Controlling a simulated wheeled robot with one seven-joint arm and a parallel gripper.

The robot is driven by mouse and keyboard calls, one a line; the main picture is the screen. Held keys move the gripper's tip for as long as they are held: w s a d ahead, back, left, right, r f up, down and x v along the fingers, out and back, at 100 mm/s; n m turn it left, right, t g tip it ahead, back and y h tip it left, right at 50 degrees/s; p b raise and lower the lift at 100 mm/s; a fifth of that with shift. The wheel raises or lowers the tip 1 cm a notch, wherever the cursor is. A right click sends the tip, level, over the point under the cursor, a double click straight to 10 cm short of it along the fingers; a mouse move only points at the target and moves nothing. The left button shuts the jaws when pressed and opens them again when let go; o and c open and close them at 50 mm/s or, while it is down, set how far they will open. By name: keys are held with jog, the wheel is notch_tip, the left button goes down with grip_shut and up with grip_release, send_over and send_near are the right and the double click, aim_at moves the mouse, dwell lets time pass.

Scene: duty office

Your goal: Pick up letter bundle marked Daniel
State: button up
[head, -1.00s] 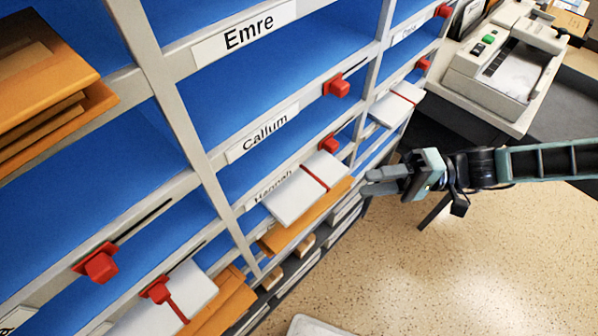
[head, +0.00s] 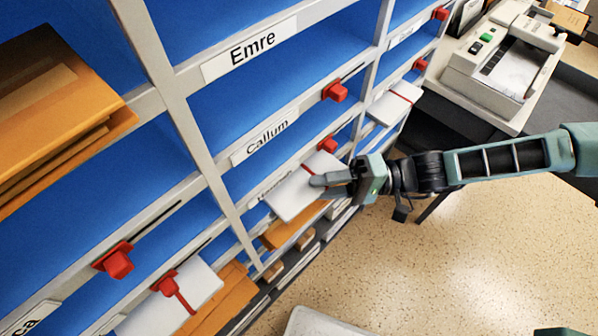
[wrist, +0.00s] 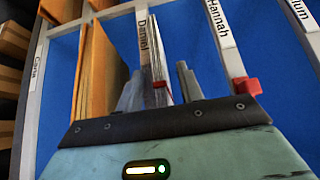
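The white letter bundle (head: 291,199) with a red band sticks out of the rack below the Hannah label (head: 272,184). In the wrist view the bundle (wrist: 160,62) shows edge-on at the strip with the Daniel label (wrist: 148,42). My gripper (head: 320,186) is at the bundle's right outer end. In the wrist view its two fingers are apart, one on each side of the bundle, with gaps between. The gripper looks open. My fingers hide part of the bundle in the head view.
Orange envelopes (head: 283,234) stick out just below the bundle. Another white bundle (head: 392,104) juts out farther right, and one (head: 170,308) at lower left. Red clips (head: 335,91) line the rack. A grey machine (head: 495,68) stands at the upper right.

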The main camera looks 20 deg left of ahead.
grip_shut()
